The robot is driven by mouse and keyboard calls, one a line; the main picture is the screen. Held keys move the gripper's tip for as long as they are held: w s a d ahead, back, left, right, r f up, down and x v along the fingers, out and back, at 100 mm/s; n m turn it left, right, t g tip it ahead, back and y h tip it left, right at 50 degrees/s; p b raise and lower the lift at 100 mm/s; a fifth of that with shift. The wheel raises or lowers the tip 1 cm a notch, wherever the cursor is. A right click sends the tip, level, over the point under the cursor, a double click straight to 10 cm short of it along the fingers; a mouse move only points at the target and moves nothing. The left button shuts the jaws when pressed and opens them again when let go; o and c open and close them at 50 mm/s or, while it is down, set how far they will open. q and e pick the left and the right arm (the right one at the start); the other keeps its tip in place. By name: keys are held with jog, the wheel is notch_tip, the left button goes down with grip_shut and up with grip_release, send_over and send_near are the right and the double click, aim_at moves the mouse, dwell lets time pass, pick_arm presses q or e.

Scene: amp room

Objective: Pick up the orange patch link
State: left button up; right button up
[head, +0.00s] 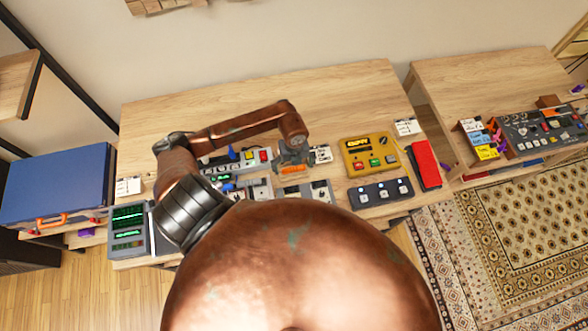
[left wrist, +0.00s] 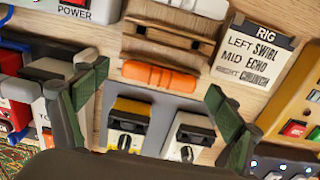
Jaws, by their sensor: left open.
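The orange patch link (left wrist: 160,76) lies in a wooden rack on the table, below two dark and wooden bars in the left wrist view. It also shows as a small orange strip (head: 291,168) in the head view, just under my left gripper. My left gripper (head: 293,157) is open and above the link. In the left wrist view its two dark fingers (left wrist: 155,98) stand apart, with the link between and a little beyond their tips. Nothing is held. My right gripper is not in view.
Two small pedals (left wrist: 190,136) with yellow and white tops sit close below the link. A RIG label card (left wrist: 258,60) stands to its right. A yellow box (head: 368,154) and a red box (head: 425,164) lie to the right on the table. The table's back (head: 240,100) is clear.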

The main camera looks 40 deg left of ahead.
pick_arm(q)
jog(key=c, duration=1.2)
jog(key=shift+r, duration=0.15)
jog(key=shift+c, duration=0.2)
